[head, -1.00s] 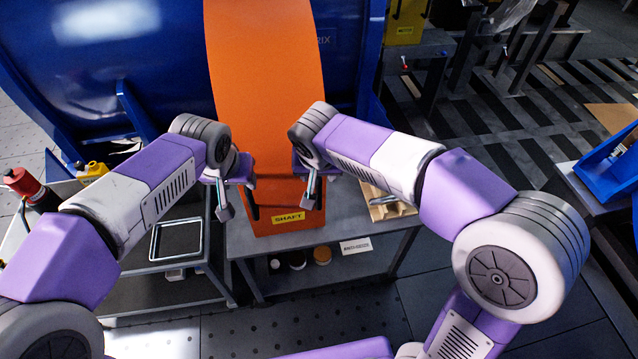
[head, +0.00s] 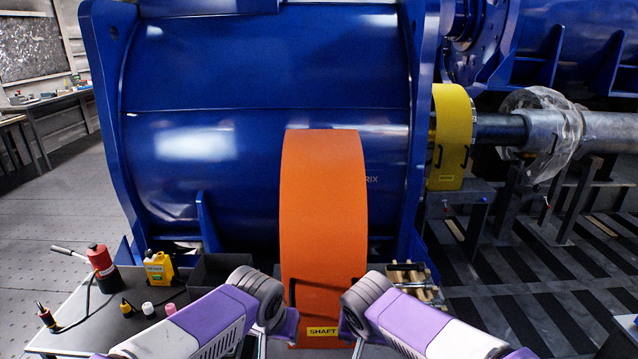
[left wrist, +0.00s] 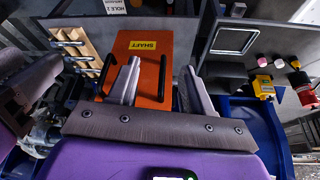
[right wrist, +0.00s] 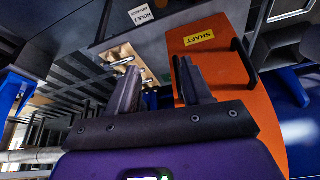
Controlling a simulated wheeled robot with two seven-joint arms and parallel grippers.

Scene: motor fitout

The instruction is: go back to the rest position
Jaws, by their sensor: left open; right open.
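The orange curved cover (head: 323,220) with a yellow SHAFT label (head: 322,331) stands upright in front of the blue motor housing (head: 260,100). My left gripper (left wrist: 160,85) is open and empty; in its wrist view a black handle of the cover (left wrist: 163,77) shows between its fingers, but I cannot tell how far off. My right gripper (right wrist: 160,82) is open and empty, beside the cover's edge in its wrist view. In the head view both wrists flank the cover low in the picture, and the fingertips are mostly hidden or cut off.
A wooden rack (head: 415,280) lies right of the cover. A yellow guard (head: 452,135) surrounds the shaft at right. A tray (left wrist: 233,40) shows in the left wrist view.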

